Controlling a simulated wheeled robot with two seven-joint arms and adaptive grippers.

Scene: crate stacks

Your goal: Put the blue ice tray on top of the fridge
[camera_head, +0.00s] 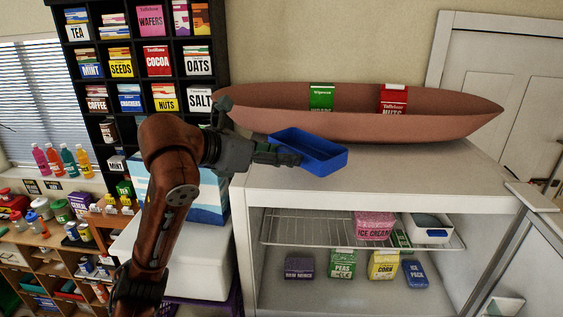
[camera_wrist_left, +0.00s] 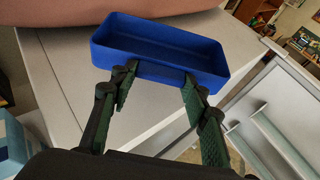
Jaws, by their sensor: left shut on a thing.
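The blue ice tray (camera_head: 322,160) is an open, empty, shallow rectangular tray. My left gripper (camera_head: 290,157) comes in from the left and is shut on its near wall. In the left wrist view the tray (camera_wrist_left: 165,72) is gripped at its near side by both fingers of my left gripper (camera_wrist_left: 155,92). The tray is over the white top of the fridge (camera_head: 375,181); I cannot tell whether it touches the surface. The fridge stands open below, with the wire shelf and inside in view. My right gripper is not in view.
A long brown boat-shaped bowl (camera_head: 440,127) takes up the back of the fridge top, with a green box (camera_head: 321,97) and a red box (camera_head: 393,99) in it. Bare top lies right of the tray. The open fridge door (camera_head: 530,260) is at the right. A black shelf of boxes (camera_head: 110,80) stands left.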

